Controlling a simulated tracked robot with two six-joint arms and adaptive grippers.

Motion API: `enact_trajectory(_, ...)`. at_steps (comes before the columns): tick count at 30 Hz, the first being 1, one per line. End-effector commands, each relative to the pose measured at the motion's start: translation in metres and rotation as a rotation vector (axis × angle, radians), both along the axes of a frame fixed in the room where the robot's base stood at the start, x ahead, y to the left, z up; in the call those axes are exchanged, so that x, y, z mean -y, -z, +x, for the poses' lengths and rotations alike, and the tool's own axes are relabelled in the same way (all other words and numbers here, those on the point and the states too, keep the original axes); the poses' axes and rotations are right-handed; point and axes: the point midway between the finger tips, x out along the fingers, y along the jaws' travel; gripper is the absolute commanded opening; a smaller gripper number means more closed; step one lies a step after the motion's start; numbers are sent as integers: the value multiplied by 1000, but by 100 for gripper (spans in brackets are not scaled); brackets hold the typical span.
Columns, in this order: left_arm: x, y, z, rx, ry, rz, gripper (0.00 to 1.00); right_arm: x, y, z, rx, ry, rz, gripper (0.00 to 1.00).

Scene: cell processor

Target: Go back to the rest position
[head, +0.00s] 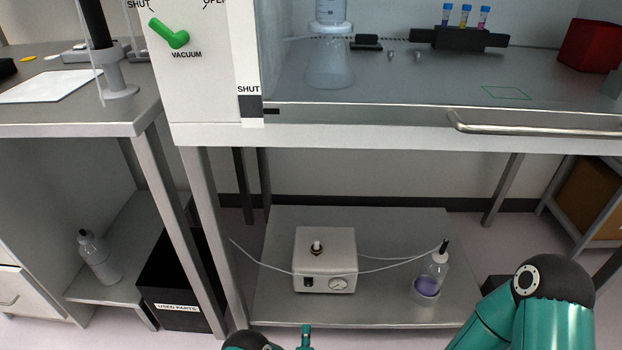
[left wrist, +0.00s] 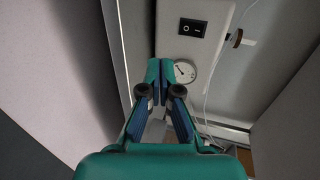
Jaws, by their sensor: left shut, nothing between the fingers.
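My left gripper (left wrist: 160,68) is shut and empty in the left wrist view, its teal fingertips together. A small teal part of it shows at the bottom edge of the head view (head: 305,338), below the low shelf. In the left wrist view, a white box (left wrist: 207,14) with a black switch and a round gauge lies beyond the fingertips. I cannot tell from the picture how far off it is. A teal and black part of my right arm is at the bottom right of the head view; my right gripper is not in view.
A white pump box (head: 325,250) and a bottle of purple liquid (head: 428,285) stand on the low shelf (head: 400,225). A black used-parts bin (head: 175,283) stands at left. The cabinet's handle bar (head: 530,127) juts out above. A side table (head: 75,125) is at the left.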

Motion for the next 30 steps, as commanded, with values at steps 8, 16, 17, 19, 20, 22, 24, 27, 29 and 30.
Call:
enact_trajectory(8, -54, -56, 52, 83, -99, -8, 0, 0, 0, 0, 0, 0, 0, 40)
enact_trajectory(16, -144, -125, 44, -152, -193, -300, 0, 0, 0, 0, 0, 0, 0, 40)
enact_trajectory(17, -149, -127, 31, -214, -217, -384, 0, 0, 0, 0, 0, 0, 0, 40)
enact_trajectory(19, -153, -126, -7, -376, -287, -586, 0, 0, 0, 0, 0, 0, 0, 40)
enact_trajectory(20, -152, -126, -25, -443, -325, -667, 0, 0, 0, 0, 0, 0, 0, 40)
enact_trajectory(22, -146, -123, -69, -601, -430, -842, 0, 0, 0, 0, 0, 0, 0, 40)
enact_trajectory(24, -137, -121, -113, -751, -553, -984, 0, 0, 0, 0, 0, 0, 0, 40)
enact_trajectory(27, -122, -117, -170, -933, -731, -1126, 0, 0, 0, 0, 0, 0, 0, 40)
enact_trajectory(29, -113, -114, -200, -1026, -839, -1182, 0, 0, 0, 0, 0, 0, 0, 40)
enact_trajectory(30, -109, -113, -217, -1076, -910, -1212, 0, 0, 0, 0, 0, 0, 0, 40)
